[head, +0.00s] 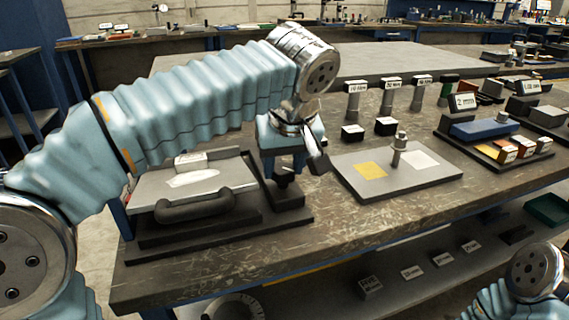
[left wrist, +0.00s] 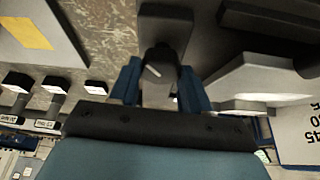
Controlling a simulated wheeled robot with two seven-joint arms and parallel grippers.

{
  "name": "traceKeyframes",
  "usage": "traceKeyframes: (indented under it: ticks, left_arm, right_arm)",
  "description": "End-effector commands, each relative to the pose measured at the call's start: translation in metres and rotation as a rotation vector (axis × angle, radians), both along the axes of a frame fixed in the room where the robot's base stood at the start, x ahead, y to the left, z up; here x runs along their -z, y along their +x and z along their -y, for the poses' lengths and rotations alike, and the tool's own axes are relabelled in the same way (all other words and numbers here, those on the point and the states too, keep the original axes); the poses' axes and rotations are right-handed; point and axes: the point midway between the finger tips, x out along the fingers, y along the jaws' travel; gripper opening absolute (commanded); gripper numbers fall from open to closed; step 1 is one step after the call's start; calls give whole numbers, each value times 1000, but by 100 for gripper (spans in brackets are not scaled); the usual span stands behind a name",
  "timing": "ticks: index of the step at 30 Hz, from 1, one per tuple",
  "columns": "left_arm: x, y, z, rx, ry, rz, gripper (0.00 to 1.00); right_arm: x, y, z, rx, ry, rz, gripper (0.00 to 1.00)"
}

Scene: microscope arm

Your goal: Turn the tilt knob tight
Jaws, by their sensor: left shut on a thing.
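My left gripper (head: 286,168) points down over the right end of a dark-based device with a light grey sloped top (head: 190,185). In the left wrist view its two blue fingers (left wrist: 160,88) are on either side of a dark round knob (left wrist: 158,62) with a pale mark on its top, and are shut on it. In the head view the gripper and arm hide most of the knob; a dark part (head: 284,182) shows just below the fingers. My right gripper is out of view; only part of the right arm shows at the lower right.
A grey board (head: 405,184) with a yellow square, a pale square and a small metal post lies right of the device. Labelled posts (head: 352,100) and black blocks (head: 353,131) stand behind it. Trays with small parts (head: 510,148) fill the table's right side. The front table edge is bare.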

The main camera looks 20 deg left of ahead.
Motion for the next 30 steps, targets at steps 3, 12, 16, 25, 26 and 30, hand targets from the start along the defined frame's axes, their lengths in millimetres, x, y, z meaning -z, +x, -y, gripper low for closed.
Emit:
traceKeyframes:
  ticks: [3, 12, 16, 25, 26, 30]
  left_arm:
    - [0, 0, -1, 106, -3, 2, 16]
    - [-1, -1, -3, 380, -3, 2, 16]
    - [-1, -1, -3, 485, -2, 1, 16]
    - [-1, -1, -4, 652, -1, -1, 16]
    - [-1, -1, -4, 663, -1, -1, 16]
    - [-1, -1, -4, 698, 0, 0, 16]
  right_arm:
    - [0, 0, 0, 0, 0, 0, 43]
    - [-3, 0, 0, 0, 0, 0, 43]
    - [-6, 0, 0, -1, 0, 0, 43]
    - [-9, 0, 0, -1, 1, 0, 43]
    - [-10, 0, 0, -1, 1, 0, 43]
    - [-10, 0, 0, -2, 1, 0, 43]
